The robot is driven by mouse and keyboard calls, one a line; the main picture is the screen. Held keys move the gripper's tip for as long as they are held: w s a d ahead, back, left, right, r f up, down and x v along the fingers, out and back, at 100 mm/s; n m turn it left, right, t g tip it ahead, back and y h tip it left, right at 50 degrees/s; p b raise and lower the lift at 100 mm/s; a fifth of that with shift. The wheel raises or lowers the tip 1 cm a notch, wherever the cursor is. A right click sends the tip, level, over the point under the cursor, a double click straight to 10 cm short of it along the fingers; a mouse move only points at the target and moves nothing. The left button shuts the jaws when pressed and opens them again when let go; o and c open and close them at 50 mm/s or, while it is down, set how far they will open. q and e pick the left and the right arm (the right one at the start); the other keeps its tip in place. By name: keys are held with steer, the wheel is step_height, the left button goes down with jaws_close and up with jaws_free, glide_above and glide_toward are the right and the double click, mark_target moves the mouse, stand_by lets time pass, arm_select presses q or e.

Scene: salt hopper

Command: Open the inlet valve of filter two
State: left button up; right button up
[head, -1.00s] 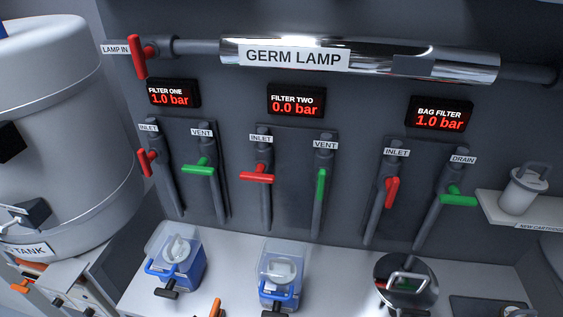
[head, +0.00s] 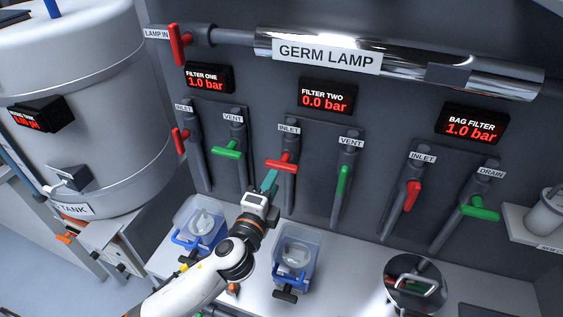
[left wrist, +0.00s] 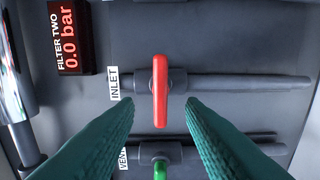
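The filter two inlet valve has a red handle (head: 281,163) that lies crosswise to its dark pipe in the head view. In the left wrist view the red handle (left wrist: 160,90) stands upright in the picture, across the horizontal pipe, beside the INLET label (left wrist: 114,84). My left gripper (head: 270,182) is just below the handle in the head view. Its two teal fingers (left wrist: 160,115) are apart, one on each side of the handle's lower end, with no contact visible. The filter two display (head: 326,97) reads 0.0 bar. My right gripper is not in view.
The green filter two vent handle (head: 343,181) is close on the right, in line with its pipe. The filter one vent handle (head: 229,151) is to the left, crosswise. Clear-topped blue housings (head: 292,257) stand on the bench below.

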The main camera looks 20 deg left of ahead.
mark_target(280, 169)
arm_select(q)
steer(key=w+p, duration=0.1)
steer(key=w, duration=0.6)
steer(key=shift+w+d, duration=0.15)
steer(key=shift+d, duration=0.05)
jaws_close()
